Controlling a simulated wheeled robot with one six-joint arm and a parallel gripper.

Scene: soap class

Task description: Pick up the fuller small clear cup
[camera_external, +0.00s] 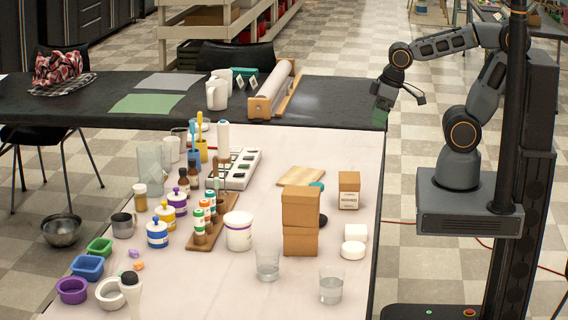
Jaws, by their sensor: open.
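Two small clear cups stand upright near the front edge of the pale table. The left clear cup (267,266) and the right clear cup (331,286) each seem to hold some clear liquid. The level looks higher in the right one, but the view is too small to be sure. My gripper (381,118) hangs at the right edge of the tables, far behind and above both cups. It is open and touches neither cup; whether anything is between its fingers is hard to see.
Stacked brown boxes (300,222) stand just behind the cups. A white tub (239,231), a wooden rack of small bottles (213,222) and coloured bowls (88,267) fill the left. A labelled box (349,190) and white round pieces (353,250) lie at the right edge.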

